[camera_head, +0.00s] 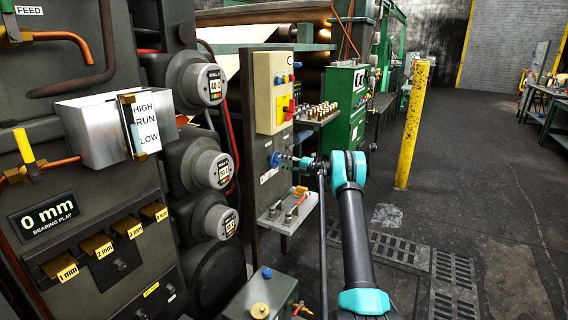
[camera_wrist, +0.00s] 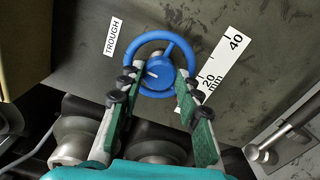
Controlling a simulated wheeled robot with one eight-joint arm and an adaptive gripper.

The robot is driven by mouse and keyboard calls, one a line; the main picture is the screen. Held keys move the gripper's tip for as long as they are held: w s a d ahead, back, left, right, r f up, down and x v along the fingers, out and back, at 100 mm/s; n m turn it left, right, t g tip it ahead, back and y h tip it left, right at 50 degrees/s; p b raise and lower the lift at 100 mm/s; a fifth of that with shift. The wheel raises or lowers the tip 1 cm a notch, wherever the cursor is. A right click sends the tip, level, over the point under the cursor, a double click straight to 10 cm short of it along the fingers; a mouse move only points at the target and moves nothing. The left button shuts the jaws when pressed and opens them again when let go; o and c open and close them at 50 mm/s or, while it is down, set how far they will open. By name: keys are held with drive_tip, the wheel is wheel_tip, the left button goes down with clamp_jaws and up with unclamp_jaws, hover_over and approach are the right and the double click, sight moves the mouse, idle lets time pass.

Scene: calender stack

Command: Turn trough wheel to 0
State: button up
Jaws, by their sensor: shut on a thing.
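The blue trough wheel (camera_wrist: 160,38) is a ring with a hub and a short white mark that points left in the wrist view. It is mounted on a dark grey panel, beside a white TROUGH label (camera_wrist: 113,38) and a white scale (camera_wrist: 222,66) that reads 20 mm and 40. My gripper (camera_wrist: 157,82) is shut on the wheel, with its fingertips at the left and right of the lower rim. In the head view the wheel (camera_head: 276,159) is small at mid-panel, with my gripper (camera_head: 290,161) reaching it from the right. The scale's lower end is hidden behind the right finger.
A yellow box (camera_head: 273,92) with a red switch sits above the wheel. A shelf (camera_head: 290,212) with small tools is below it. A metal handle (camera_wrist: 285,128) is at lower right in the wrist view. A yellow post (camera_head: 412,125) stands right of my arm. Open floor (camera_head: 470,170) lies beyond.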

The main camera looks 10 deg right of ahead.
drive_tip(key=shift+f, duration=0.1)
drive_tip(key=o, duration=1.2)
drive_tip(key=shift+c, duration=0.2)
drive_tip(key=shift+d, duration=0.1)
drive_tip(key=v, duration=1.2)
